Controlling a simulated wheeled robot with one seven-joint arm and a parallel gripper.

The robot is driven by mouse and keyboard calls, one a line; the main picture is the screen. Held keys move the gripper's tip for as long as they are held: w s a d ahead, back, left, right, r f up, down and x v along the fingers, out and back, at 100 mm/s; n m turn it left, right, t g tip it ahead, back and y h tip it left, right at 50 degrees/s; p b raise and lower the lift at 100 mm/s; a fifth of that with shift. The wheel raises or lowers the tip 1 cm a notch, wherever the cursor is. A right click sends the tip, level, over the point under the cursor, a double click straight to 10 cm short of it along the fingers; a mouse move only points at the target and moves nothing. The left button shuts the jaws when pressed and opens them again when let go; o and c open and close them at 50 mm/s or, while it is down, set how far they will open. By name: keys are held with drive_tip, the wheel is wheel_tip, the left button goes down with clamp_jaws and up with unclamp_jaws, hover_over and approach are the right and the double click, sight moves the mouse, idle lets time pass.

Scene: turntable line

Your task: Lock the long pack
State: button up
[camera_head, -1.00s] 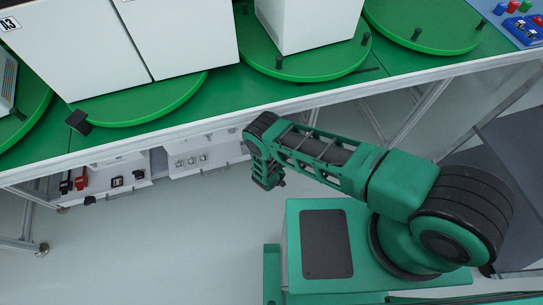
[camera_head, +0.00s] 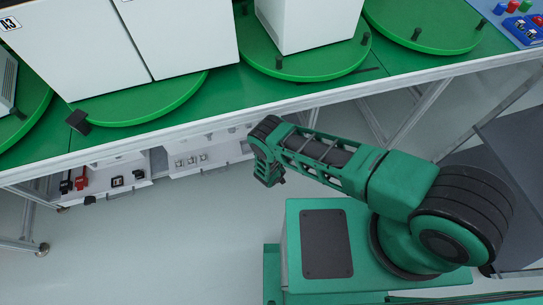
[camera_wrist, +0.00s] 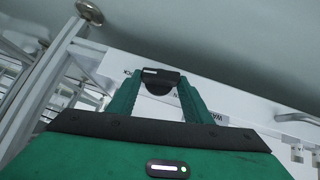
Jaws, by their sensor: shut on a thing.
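My gripper (camera_head: 268,180) hangs at the end of the bent arm, in front of the table and below its top edge. In the wrist view, its two green fingers (camera_wrist: 158,92) are shut on a small black piece with a pale stripe (camera_wrist: 160,77). A large white pack (camera_head: 175,35) with a vertical seam and an A3 label stands on the left green turntable (camera_head: 165,105); its top is cut off. A black block (camera_head: 78,122) sits at that turntable's front edge. I cannot tell which pack is the long one.
A second white box (camera_head: 305,25) stands on the middle turntable (camera_head: 335,68). The right turntable (camera_head: 440,38) shows bare with black posts. Under the table, a white shelf (camera_head: 125,190) holds red and black items; a panel (camera_head: 205,160) has small fittings. The floor at left is clear.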

drive_tip(key=shift+w+d+m+y, duration=0.1)
drive_tip(key=shift+d+m+y, duration=0.25)
drive_tip(key=shift+y, duration=0.35)
drive_tip(key=shift+a+g, duration=0.15)
drive_tip(key=shift+g, duration=0.15)
drive_tip(key=shift+m, duration=0.25)
drive_tip(key=o, duration=1.1)
drive_tip(key=shift+w+r, duration=0.1)
drive_tip(key=shift+c, duration=0.2)
drive_tip(key=shift+r, duration=0.1)
drive_tip(key=v, duration=1)
drive_tip(key=shift+s+d, duration=0.25)
drive_tip(key=shift+s, duration=0.15)
